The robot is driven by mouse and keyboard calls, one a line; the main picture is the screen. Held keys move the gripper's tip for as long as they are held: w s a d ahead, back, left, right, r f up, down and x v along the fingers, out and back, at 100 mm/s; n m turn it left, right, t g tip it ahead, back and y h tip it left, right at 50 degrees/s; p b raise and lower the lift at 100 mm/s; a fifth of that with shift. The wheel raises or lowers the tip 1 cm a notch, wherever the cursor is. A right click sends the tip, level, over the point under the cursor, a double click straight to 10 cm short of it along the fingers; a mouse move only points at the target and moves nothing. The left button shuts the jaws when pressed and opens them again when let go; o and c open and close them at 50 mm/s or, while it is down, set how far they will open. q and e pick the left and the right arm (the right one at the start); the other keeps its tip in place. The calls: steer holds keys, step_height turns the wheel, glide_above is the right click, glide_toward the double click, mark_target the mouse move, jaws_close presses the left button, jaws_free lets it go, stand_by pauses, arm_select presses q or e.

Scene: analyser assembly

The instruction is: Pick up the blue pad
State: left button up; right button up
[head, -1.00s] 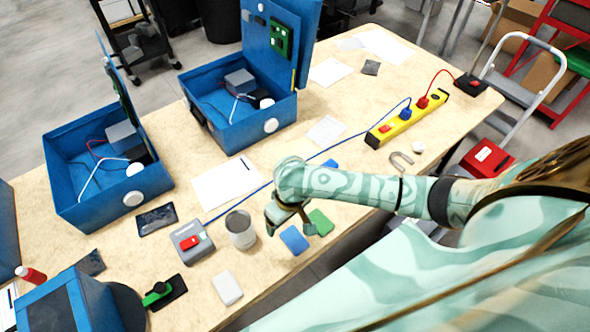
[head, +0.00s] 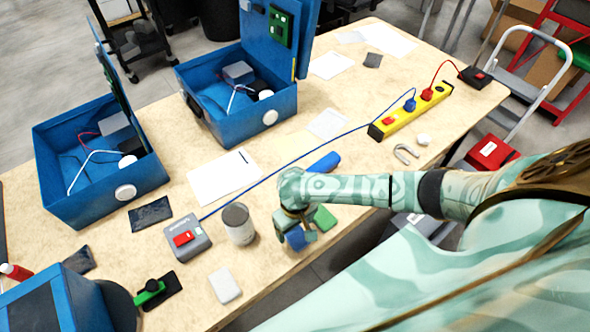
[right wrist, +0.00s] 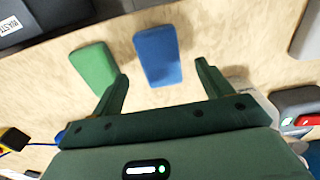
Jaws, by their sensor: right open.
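The blue pad (head: 296,241) lies on the wooden table near its front edge, partly hidden under my right gripper (head: 299,228). In the right wrist view the blue pad (right wrist: 157,57) lies flat beyond and between the two open fingers, with nothing held. The green pad (head: 325,218) lies beside it; in the right wrist view the green pad (right wrist: 93,68) is close to the left finger's tip. My left gripper is not in view.
Another blue item (head: 324,162) lies behind my forearm. A blue cable crosses the table to a yellow power strip (head: 410,112).

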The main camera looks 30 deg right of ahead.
mark_target(295, 233)
step_height(295, 233, down, 4)
steer(key=shift+r+b, duration=0.2)
steer(key=shift+b, duration=0.45)
steer(key=shift+r, duration=0.1)
steer(key=shift+c, duration=0.4)
steer(key=c, duration=1)
steer(key=shift+r, duration=0.15)
